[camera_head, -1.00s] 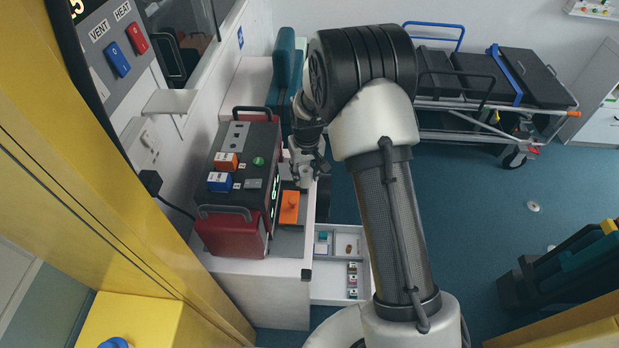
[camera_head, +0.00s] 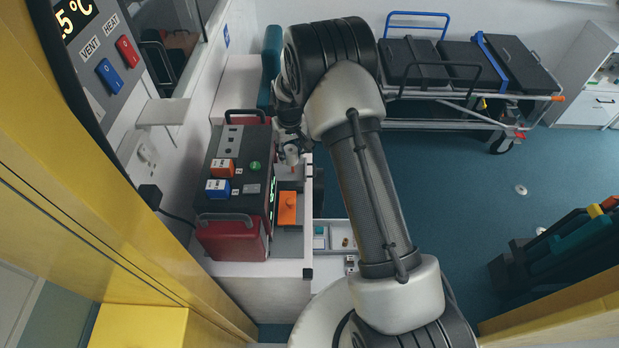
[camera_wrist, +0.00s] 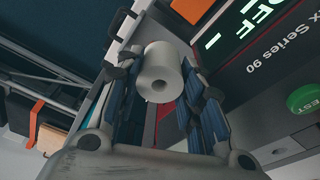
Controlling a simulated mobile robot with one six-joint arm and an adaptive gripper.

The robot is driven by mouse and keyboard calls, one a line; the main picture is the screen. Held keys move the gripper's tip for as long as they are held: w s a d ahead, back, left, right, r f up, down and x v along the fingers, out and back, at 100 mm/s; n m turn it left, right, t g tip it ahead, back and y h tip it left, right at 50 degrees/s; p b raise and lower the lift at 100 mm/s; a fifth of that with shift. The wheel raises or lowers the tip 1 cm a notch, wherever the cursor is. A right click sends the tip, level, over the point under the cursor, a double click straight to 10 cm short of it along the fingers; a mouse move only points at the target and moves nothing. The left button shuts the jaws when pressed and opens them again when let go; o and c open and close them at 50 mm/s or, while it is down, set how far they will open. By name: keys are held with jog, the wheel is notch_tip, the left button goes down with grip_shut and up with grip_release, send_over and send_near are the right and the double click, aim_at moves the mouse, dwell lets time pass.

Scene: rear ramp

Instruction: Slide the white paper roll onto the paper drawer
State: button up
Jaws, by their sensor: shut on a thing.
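The white paper roll (camera_wrist: 160,72) is between the fingers of my gripper (camera_wrist: 157,75) in the wrist view, its hollow end facing the camera. My gripper is shut on it. In the head view the roll (camera_head: 292,155) shows as a small pale shape below my gripper (camera_head: 291,147), beside the right side of the black and red device (camera_head: 236,180). The device's lit green display (camera_wrist: 250,25) is close to the right of the roll in the wrist view. I cannot clearly make out the paper drawer; my gripper and the roll cover much of that area.
An orange block (camera_head: 287,208) lies on the white counter (camera_head: 285,268) beside the device. An open, compartmented drawer (camera_head: 335,241) juts out to the right below. A stretcher (camera_head: 460,75) stands at the back.

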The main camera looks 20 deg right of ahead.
aim_at(291, 151)
jog(key=shift+w+d+f+b, duration=0.1)
jog(key=shift+w+f+b, duration=0.1)
jog(key=shift+f+b, duration=1)
jog(key=shift+w+d+f+b, duration=0.15)
jog(key=shift+f+b, duration=0.4)
jog(key=shift+f, duration=1.25)
jog(key=shift+w+f+b, duration=0.15)
jog(key=shift+f+b, duration=0.5)
jog(key=shift+f, duration=0.25)
grip_shut()
jog(key=shift+f+b, duration=0.3)
jog(key=shift+f, duration=0.55)
jog(key=shift+w+r+g+p, duration=0.15)
jog(key=shift+r+g+p, duration=0.75)
jog(key=shift+r, duration=1.15)
jog(key=shift+w+b, duration=0.15)
jog(key=shift+b, duration=0.15)
jog(key=shift+w+d+f+g+b, duration=0.1)
jog(key=shift+w+d+g+b, duration=0.15)
jog(key=shift+w+b, duration=0.35)
jog(key=shift+w+d+g+b, duration=0.15)
jog(key=shift+w+d+b, duration=0.1)
jog(key=shift+w, duration=0.6)
